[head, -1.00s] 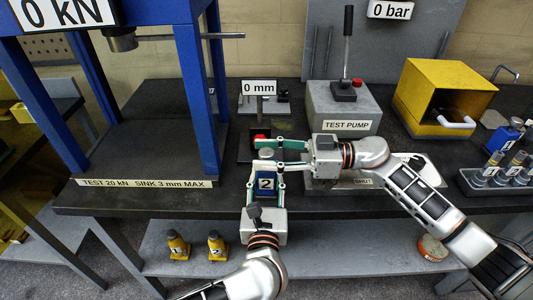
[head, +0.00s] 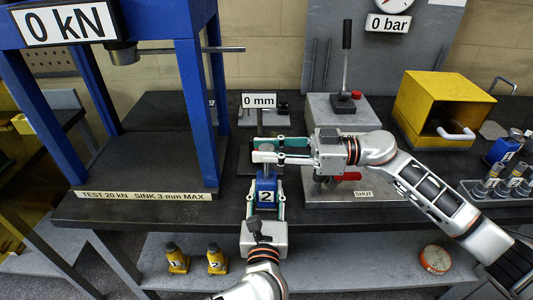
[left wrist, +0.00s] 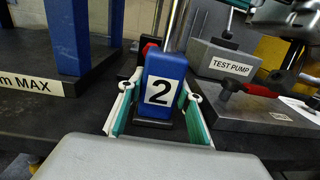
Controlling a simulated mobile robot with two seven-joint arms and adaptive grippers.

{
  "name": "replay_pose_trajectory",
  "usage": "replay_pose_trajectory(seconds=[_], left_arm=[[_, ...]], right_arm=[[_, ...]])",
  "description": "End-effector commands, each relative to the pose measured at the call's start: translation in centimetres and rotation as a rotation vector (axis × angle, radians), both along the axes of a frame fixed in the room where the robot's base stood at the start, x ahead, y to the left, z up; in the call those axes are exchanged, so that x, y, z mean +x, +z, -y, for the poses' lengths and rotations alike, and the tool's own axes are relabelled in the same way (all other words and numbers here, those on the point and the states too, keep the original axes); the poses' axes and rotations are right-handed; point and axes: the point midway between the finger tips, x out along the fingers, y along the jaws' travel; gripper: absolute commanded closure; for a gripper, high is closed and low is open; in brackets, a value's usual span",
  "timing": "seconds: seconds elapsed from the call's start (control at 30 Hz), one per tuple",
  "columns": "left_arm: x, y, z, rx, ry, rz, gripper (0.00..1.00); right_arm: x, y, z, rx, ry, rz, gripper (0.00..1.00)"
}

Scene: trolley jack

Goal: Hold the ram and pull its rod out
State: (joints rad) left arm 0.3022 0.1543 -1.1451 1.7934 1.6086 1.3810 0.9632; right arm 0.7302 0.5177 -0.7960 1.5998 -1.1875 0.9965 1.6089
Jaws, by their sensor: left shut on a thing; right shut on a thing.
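The blue ram (head: 266,186), labelled 2, stands upright at the bench's front edge. My left gripper (head: 265,190) is shut on its body from the front, one finger on each side. The left wrist view shows the ram (left wrist: 163,70) close up, between the fingers (left wrist: 160,105). A bright metal rod (left wrist: 175,27) rises from its top. My right gripper (head: 266,152) is shut on the rod's upper part, coming from the right above the ram. Its fingertips partly hide the rod's top in the head view. Part of the right gripper shows at upper right in the left wrist view (left wrist: 288,18).
The test pump (head: 333,107) stands behind my right arm, with a red valve handle (head: 343,177) near it. A 0 mm sign (head: 259,101) stands behind the ram. The blue press (head: 200,110) is at left. A yellow box (head: 440,100) and small cylinders (head: 500,180) are at right.

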Motion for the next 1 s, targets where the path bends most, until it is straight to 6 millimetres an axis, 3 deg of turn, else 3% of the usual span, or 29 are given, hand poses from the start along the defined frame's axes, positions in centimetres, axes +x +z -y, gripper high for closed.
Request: replay_pose_trajectory(seconds=[0.03, 0.07, 0.1, 0.13, 0.57, 1.0], left_arm=[[0.0, -0.5, -0.1, 0.003, 0.003, -0.010, 1.00], [0.0, -0.5, -0.1, 0.003, 0.003, -0.010, 1.00], [0.0, -0.5, -0.1, 0.003, 0.003, -0.010, 1.00], [0.0, -0.5, -0.1, 0.003, 0.003, -0.010, 1.00], [0.0, -0.4, -0.1, 0.001, 0.003, -0.009, 1.00], [0.0, -0.4, -0.1, 0.001, 0.002, -0.008, 1.00]], right_arm=[[0.0, 0.8, 0.0, 0.011, 0.002, 0.005, 1.00], [0.0, 0.8, 0.0, 0.011, 0.002, 0.005, 0.71], [0.0, 0.8, 0.0, 0.011, 0.002, 0.005, 0.60], [0.0, 0.7, 0.0, 0.011, 0.002, 0.004, 0.58], [0.0, 0.2, 0.8, 0.003, -0.001, 0.002, 0.58], [-0.2, 0.3, 8.9, 0.003, -0.001, 0.002, 0.58]])
